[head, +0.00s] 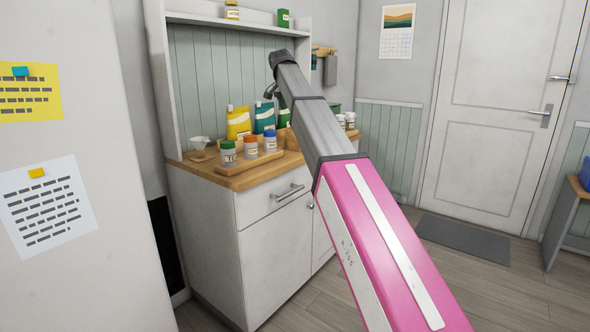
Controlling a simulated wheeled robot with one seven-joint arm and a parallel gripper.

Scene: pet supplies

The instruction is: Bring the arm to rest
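My arm reaches from the bottom right up to the upper middle of the head view, stretched out toward the hutch. Its dark end bends down at the tip, and my gripper (271,92) shows there only as a small dark shape above the counter (240,179). The fingers are too small and partly hidden, so I cannot tell whether they are open or shut. I see no object clearly held. The gripper appears above and behind the row of jars in the picture.
A wooden tray with a green-lidded jar (228,155), an orange-lidded jar (251,148) and a blue-lidded jar (270,141) stands on the counter. Behind are a yellow pouch (238,123) and a teal pouch (265,118). A white scoop (199,143) is left. Floor near the mat (462,238) is clear.

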